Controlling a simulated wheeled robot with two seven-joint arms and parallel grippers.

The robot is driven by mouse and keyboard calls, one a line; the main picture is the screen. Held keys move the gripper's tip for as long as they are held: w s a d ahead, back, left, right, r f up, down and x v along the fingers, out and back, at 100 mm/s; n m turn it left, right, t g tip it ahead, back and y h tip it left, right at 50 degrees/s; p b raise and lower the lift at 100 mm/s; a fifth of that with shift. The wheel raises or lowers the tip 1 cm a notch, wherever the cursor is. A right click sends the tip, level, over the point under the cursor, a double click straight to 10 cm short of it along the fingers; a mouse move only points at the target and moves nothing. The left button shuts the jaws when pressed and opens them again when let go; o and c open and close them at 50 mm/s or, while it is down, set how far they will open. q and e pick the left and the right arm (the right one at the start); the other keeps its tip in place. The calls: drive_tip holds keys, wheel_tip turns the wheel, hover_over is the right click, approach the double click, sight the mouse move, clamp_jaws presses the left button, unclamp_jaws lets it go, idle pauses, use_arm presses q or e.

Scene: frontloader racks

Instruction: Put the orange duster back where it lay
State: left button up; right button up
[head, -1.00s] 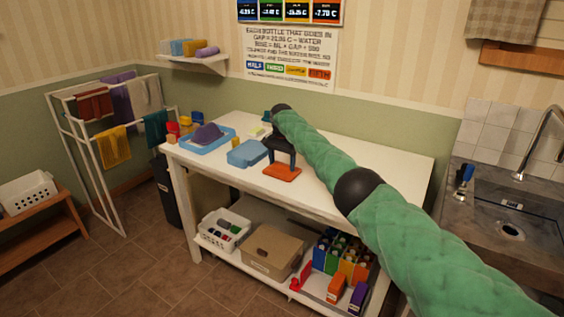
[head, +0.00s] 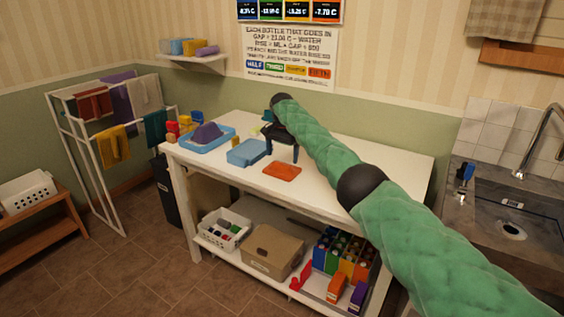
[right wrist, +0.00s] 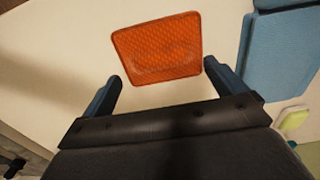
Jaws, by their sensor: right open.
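The orange duster (head: 282,171) lies flat on the white table top (head: 340,178), near its front edge. It also shows in the right wrist view (right wrist: 158,49), as a textured orange pad just beyond the fingertips. My right gripper (head: 283,158) is above the table behind the duster, apart from it. In the right wrist view its two blue fingers (right wrist: 162,72) are spread wide with nothing between them. My left gripper is not in view.
A blue folded cloth (head: 247,152) lies left of the duster. A blue tray (head: 226,143) with a purple cloth (head: 207,133) is at the table's left end. The table is clear to the right. Below, a shelf holds a cardboard box (head: 273,251) and bottles.

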sight(282, 164)
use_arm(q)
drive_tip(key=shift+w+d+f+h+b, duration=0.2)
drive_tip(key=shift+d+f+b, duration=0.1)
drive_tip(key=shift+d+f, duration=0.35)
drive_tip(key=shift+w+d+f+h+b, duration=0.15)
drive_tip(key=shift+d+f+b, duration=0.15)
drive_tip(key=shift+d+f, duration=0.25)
use_arm(e)
wheel_tip(282, 164, up, 9)
drive_tip(key=shift+f, duration=0.2)
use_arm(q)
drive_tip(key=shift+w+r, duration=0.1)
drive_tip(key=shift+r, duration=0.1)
use_arm(e)
drive_tip(key=shift+n, duration=0.3)
